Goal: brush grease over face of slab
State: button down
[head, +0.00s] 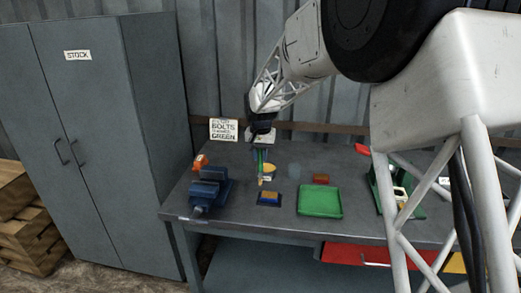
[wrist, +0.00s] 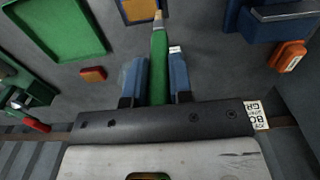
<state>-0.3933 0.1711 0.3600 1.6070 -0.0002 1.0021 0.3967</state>
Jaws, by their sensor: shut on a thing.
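My gripper (head: 261,148) is above the bench. In the wrist view its two blue fingers (wrist: 155,78) are shut on the green handle of a brush (wrist: 160,62). The brush (head: 260,165) hangs with its pale bristle end down. An orange-yellow slab (head: 269,196) sits in a dark blue holder on the bench. The brush tip appears just behind and left of the slab in the head view, and beside it in the wrist view (wrist: 139,9); I cannot tell whether they touch. A small yellow pot (head: 270,168) stands behind the brush, partly hidden.
A blue vise (head: 209,190) stands left, with an orange block (head: 200,161) behind it. A green tray (head: 320,201) lies right, with a brown-orange block (head: 321,179) behind. A green machine (head: 399,190) is at far right. A sign (head: 223,130) stands at the back.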

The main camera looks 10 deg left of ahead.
aim_at(260, 172)
notch_tip(260, 172, down, 4)
jog(key=shift+f, duration=0.1)
jog(key=shift+d, duration=3.5)
jog(key=shift+a+f, duration=0.15)
jog(key=shift+a, duration=3.35)
jog(key=shift+r, duration=3.95)
jog(key=shift+f, duration=0.1)
